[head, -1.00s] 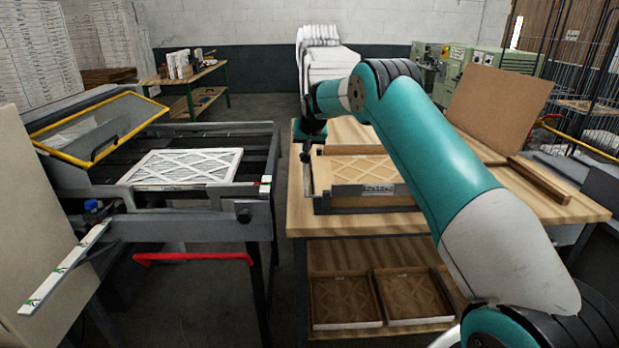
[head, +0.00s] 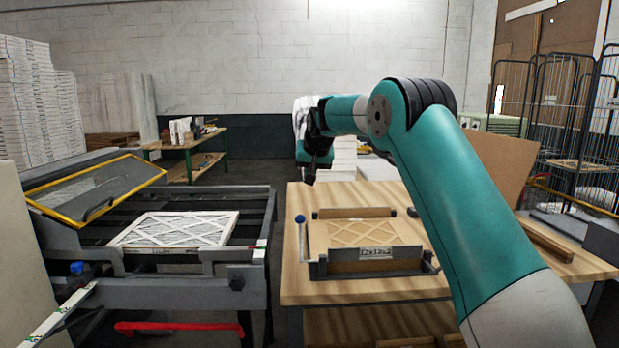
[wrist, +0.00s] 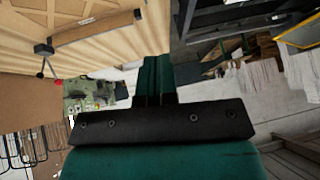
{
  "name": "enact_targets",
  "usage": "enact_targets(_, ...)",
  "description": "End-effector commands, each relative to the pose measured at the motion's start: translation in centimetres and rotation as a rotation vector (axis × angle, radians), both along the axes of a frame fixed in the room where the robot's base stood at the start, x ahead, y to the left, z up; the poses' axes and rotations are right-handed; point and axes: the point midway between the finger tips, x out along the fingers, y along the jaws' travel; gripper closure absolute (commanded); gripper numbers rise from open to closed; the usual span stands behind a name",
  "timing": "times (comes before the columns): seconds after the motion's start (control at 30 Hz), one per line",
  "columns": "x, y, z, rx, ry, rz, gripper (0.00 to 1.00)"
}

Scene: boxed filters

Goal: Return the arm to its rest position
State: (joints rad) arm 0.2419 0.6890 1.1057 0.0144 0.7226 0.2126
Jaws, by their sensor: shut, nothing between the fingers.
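My arm reaches up from the lower right of the head view and bends at a raised elbow, its end pointing down. My gripper (head: 311,180) hangs above the far left part of the wooden table (head: 400,288), apart from it and holding nothing. In the wrist view my gripper (wrist: 157,65) shows its teal fingers together behind a dark plate.
A white-framed filter (head: 175,230) lies on the grey machine (head: 265,205) at the left, beside its yellow-edged lid (head: 95,188). A brown board (head: 495,155) leans at the table's right. A blue-knobbed lever (head: 300,219) stands at the fixture's left.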

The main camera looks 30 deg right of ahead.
Motion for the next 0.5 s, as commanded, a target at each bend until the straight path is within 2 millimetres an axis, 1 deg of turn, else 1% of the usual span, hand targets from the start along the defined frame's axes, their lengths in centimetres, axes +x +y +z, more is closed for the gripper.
enact_targets(0.37, 0.0, 0.2, 0.0, 0.000, -0.001, 0.003, 1.00)
enact_targets(0.47, -0.7, 1.8, 0.3, 0.003, 0.012, 0.039, 1.00)
enact_targets(0.5, -1.4, 3.2, 0.5, 0.006, 0.023, 0.070, 1.00)
